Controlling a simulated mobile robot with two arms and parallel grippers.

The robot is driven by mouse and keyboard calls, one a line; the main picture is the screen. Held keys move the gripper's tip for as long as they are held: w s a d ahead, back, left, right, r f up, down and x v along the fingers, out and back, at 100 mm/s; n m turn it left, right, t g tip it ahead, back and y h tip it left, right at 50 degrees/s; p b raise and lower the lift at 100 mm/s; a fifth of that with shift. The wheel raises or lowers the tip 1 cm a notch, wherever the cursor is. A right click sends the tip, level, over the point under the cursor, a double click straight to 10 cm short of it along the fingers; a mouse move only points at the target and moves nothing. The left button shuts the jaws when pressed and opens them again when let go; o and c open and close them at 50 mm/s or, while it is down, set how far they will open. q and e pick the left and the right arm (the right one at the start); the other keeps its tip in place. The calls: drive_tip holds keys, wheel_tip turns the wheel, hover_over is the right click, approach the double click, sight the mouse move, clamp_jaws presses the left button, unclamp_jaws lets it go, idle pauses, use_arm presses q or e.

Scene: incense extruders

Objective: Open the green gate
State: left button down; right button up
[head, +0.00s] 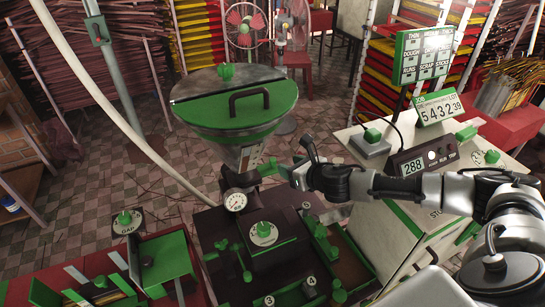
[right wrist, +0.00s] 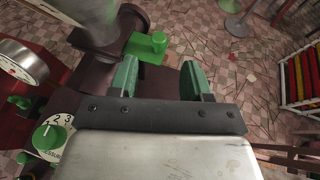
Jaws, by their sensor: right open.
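The green gate (head: 267,169) shows as a green handle sticking out to the right from the neck below the hopper (head: 232,110). In the right wrist view the gate's green handle (right wrist: 150,47) has a raised knob and lies just ahead of the fingertips, nearer the left finger. My right gripper (head: 288,173) is open and empty beside the handle, coming from the right. In the right wrist view its two green fingers (right wrist: 160,74) are apart. I cannot tell whether a finger touches the handle. My left gripper is not in view.
A pressure gauge (head: 235,200) sits left of the neck. The dark machine body (head: 270,262) with green knobs and trays lies below. A white cabinet (head: 425,215) with a display (head: 413,166) stands right, near my arm. Open tiled floor (head: 140,170) is at left.

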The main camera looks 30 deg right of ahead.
sight(275, 160)
drive_tip(key=x, duration=0.4)
drive_tip(key=shift+w, duration=0.1)
drive_tip(key=x, duration=0.4)
drive_tip(key=shift+f+p, duration=0.1)
drive_tip(key=shift+p, duration=0.25)
drive_tip(key=shift+w+a+f, duration=0.1)
drive_tip(key=shift+w+f, duration=0.05)
drive_tip(key=shift+w, duration=0.05)
drive_tip(key=shift+c, duration=0.2)
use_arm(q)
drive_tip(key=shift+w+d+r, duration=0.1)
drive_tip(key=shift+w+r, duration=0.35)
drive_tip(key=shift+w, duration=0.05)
use_arm(e)
clamp_jaws()
